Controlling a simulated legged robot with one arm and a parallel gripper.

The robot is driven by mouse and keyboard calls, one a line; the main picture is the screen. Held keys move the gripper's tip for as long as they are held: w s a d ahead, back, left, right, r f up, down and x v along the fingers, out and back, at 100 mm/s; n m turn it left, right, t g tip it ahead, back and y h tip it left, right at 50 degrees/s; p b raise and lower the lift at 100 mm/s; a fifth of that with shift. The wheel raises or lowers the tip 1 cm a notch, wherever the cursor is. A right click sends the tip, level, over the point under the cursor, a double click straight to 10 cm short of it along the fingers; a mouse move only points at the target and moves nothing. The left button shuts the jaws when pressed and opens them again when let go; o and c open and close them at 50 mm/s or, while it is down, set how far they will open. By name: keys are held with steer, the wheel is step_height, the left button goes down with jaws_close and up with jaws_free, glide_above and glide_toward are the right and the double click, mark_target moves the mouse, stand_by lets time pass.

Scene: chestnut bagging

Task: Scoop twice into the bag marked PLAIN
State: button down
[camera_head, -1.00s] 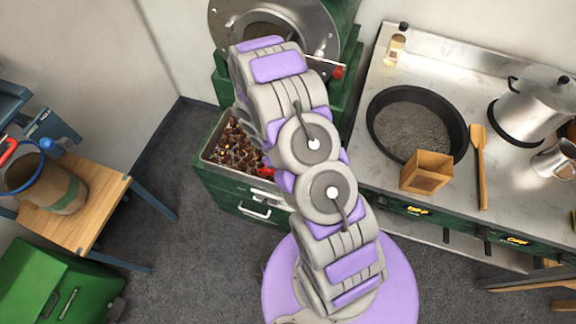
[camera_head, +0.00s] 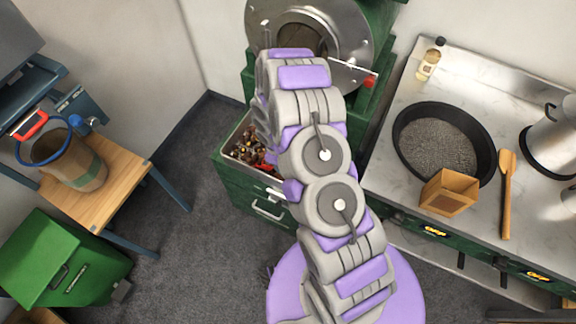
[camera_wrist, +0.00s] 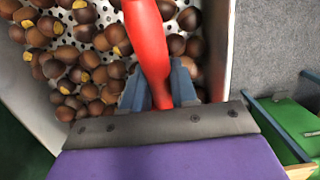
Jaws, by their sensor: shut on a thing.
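My gripper (camera_wrist: 160,88) is shut on the red handle (camera_wrist: 150,45) of a tool, over the chestnut tray in the wrist view. The tool's far end is out of that view. Chestnuts (camera_wrist: 88,60), some with yellow splits, lie on the perforated tray floor (camera_wrist: 147,30). In the head view my arm covers part of the tray (camera_head: 229,158), and a bit of red shows beside it. A brown bag with a green band (camera_head: 85,172) stands on the wooden table at left, its mouth within a blue ring (camera_head: 62,160). No PLAIN marking is readable.
The steel drum (camera_head: 345,25) of a green machine stands behind the tray. The worktop at right holds a black pan (camera_head: 405,135), an open brown box (camera_head: 445,195), a wooden spatula (camera_head: 506,195) and a pot. A green chest (camera_head: 60,262) stands low at left. Grey floor between is open.

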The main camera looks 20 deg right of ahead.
steer(key=shift+t+y, duration=0.3)
steer(key=shift+w+a+f, duration=0.2)
steer(key=shift+w+a, duration=0.5)
steer(key=shift+w+a+f, duration=0.15)
steer(key=shift+w+a, duration=0.55)
steer(key=shift+r+t+y+p, duration=0.4)
steer(key=shift+r+t+y, duration=0.35)
steer(key=shift+t+y, duration=0.15)
steer(key=shift+s+d+r+p, duration=0.1)
steer(key=shift+d+r+p, duration=0.1)
steer(key=shift+r+p, duration=0.45)
steer(key=shift+t+y, duration=0.3)
steer(key=shift+s+d+p+v, duration=0.15)
steer(key=shift+p+v, duration=0.25)
steer(key=shift+v, duration=0.8)
steer(key=shift+s+d+p+v, duration=0.2)
steer(key=shift+p+v, duration=0.2)
steer(key=shift+v, duration=0.75)
